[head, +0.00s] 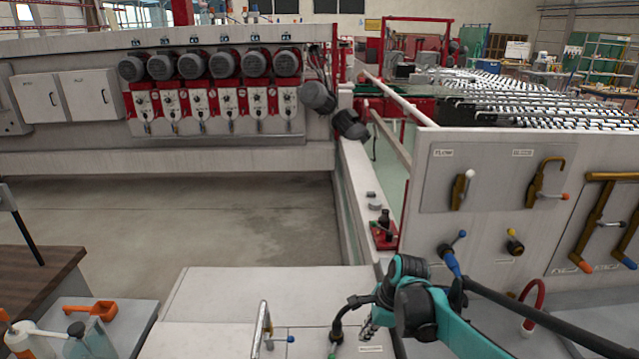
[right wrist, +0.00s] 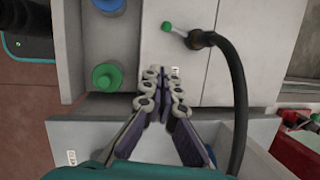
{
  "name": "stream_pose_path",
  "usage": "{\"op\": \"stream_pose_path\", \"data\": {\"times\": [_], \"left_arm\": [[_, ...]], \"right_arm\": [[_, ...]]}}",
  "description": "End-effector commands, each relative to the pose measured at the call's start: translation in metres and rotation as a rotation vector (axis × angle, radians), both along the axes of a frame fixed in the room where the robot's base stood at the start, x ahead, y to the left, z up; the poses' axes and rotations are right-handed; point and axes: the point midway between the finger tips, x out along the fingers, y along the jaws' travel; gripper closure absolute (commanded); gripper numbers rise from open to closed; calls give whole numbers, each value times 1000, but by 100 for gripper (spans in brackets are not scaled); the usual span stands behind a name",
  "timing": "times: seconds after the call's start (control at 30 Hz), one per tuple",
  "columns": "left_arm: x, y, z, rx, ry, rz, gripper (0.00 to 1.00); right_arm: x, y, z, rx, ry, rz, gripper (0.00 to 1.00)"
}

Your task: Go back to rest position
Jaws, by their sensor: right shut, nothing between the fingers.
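My right arm, teal and black, comes in from the lower right of the head view. My right gripper (head: 368,330) shows there only in part, small and low, above the pale machine top in the picture. In the right wrist view my right gripper (right wrist: 162,76) is shut, its fingers together with nothing between them. Below it in that view is a pale panel (right wrist: 190,85) with a green knob (right wrist: 106,77) to the left of the fingers. A black hose (right wrist: 238,100) curves on the right, apart from the fingers. My left gripper is not in view.
A control panel (head: 490,180) with several valve handles stands on the right. A pale cabinet top (head: 225,305) lies at front centre. A side table with bottles and an orange scoop (head: 92,311) is at lower left. Open concrete floor (head: 180,220) lies beyond.

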Motion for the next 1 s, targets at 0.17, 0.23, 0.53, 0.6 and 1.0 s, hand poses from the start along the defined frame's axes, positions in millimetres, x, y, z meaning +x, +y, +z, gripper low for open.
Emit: {"op": "stream_pose_path", "data": {"times": [0.17, 0.23, 0.53, 0.6, 1.0], "left_arm": [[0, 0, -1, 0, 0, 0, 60], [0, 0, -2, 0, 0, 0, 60], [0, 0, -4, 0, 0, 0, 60], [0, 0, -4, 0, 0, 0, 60], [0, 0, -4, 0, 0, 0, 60]], "right_arm": [[-52, -12, 37, -140, -193, 349, 100], [-72, -17, 47, -211, -267, 498, 100], [-154, -39, 58, -570, -498, 1134, 100], [-167, -42, 55, -648, -526, 1255, 100], [-190, -50, 47, -819, -564, 1512, 100]]}}
